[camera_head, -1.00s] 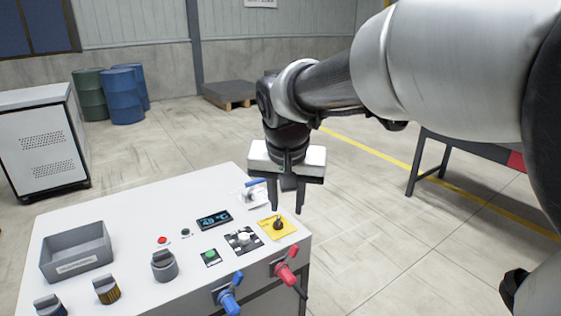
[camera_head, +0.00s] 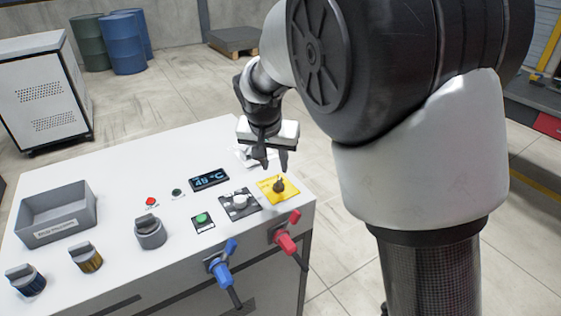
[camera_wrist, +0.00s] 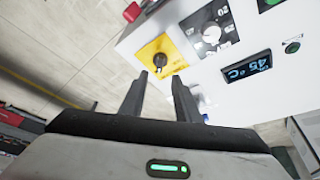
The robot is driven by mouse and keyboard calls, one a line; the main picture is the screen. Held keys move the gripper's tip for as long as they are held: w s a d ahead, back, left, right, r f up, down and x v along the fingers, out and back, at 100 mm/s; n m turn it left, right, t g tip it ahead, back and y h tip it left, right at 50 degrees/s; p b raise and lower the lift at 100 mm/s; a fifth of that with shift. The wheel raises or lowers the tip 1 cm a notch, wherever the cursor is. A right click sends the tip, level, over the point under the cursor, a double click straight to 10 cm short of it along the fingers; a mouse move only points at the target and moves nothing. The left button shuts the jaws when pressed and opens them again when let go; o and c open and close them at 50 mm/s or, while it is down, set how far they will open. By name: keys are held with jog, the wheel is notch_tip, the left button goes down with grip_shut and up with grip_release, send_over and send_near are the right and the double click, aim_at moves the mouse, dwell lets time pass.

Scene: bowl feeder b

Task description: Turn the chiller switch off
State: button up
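A black rotary switch (camera_head: 279,186) sits on a yellow plate (camera_head: 291,185) at the right end of the white panel; its label is too small to read. In the wrist view, the black knob (camera_wrist: 160,61) and the yellow plate (camera_wrist: 173,50) lie just beyond the fingertips. My gripper (camera_head: 272,166) is open and empty, above the panel and close behind the yellow plate. Its two separated fingers also show in the wrist view (camera_wrist: 160,81). I see no contact with the knob.
A dial (camera_head: 239,202), green button (camera_head: 202,218) and temperature display (camera_head: 209,179) are left of the yellow plate. Blue (camera_head: 221,273) and red (camera_head: 285,242) valve handles stick out in front. A grey bin (camera_head: 55,215) and several knobs stand farther left.

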aim_at(279, 181)
jog(key=x, duration=0.8)
jog(key=shift+f, duration=0.2)
grip_shut()
